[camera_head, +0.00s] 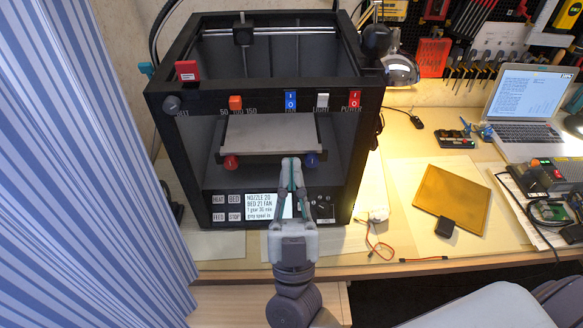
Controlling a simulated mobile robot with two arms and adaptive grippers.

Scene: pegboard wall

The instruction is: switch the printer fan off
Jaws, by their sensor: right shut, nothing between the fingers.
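The black-framed 3D printer (180,215) stands on the desk, facing me. A blue rocker switch (291,100) marked I and O sits on its top front bar; the label under it is too small to read surely. I cannot tell which side of it is pressed. The display (262,206) on the lower panel shows a line with "FAN", partly covered by my gripper. My right gripper (290,162) is shut and empty, pointing up in front of the print bed (262,133), below the blue switch and apart from it. My left gripper is out of view.
The top bar also carries an orange slider (235,102), a white light switch (322,101) and a red power switch (355,100). Red (230,162) and blue (311,160) knobs sit under the bed. A striped curtain (80,180) hangs at left; a laptop (525,108) stands at right.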

